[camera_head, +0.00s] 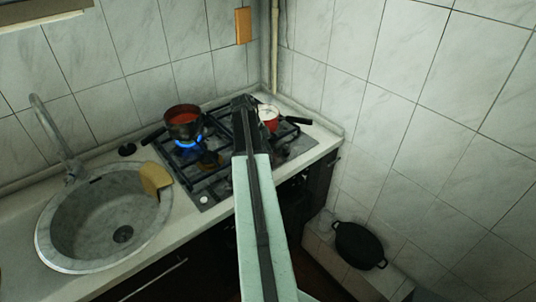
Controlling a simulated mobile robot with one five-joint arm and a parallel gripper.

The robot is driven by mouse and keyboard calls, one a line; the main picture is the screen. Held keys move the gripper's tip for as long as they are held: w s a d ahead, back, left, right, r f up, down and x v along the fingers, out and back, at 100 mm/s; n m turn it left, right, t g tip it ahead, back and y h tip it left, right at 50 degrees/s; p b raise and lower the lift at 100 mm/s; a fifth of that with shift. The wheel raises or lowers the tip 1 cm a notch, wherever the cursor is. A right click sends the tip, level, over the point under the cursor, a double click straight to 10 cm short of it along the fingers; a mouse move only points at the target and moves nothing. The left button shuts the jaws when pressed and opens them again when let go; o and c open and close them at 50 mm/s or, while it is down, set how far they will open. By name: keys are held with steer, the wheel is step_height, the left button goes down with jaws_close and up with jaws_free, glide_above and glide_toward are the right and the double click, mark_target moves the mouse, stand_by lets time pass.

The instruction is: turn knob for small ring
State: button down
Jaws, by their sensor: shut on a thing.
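The black gas hob (190,184) is set in the counter. Its knobs run along its front edge. A pale knob (204,199) shows at the front left end, and a dark knob (281,152) shows to the right of my arm. The knobs between them are partly behind my arm. A small unlit ring (209,160) shows left of my arm. My arm reaches up across the hob. Its dark end hides my gripper's jaws and whatever they touch.
A dark pot (183,118) with red contents stands over a blue flame (188,143). A red and white pot (268,115) stands at the back right. A sink (60,245) with a tan cloth-like piece (155,178) lies left. A black pot (359,246) sits low on the right.

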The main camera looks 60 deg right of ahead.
stand_by(0.4)
steer(key=c, duration=1)
jaws_free()
steer(key=shift+c, duration=0.2)
steer(key=p+v, duration=0.7)
steer(key=v, duration=0.1)
steer(key=shift+s, duration=0.1)
